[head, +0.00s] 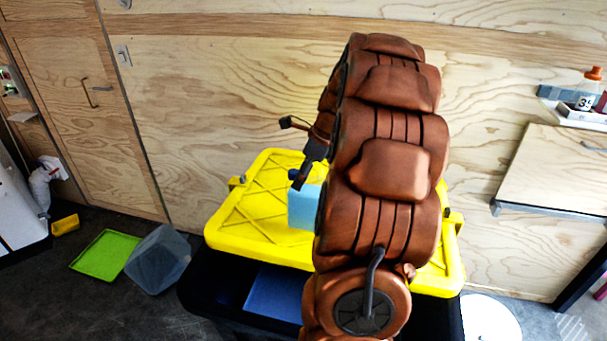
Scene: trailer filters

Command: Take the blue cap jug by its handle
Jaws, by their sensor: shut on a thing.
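The blue cap jug is a light blue block-shaped container (302,208) with a small dark blue cap (293,174). It stands upright on or just above the yellow lid (262,242); I cannot tell which. My copper arm hides its right side. My gripper (301,180) is at the top of the jug, close beside the cap, and is shut on the jug. The handle and exact finger contact are too small and covered to make out.
The yellow lid tops a black bin (205,285) against the plywood wall. A clear bin (158,259) and green tray (103,255) lie on the floor at left. A wooden shelf (550,170) and an orange-capped bottle (590,85) are at right. Floor at lower left is clear.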

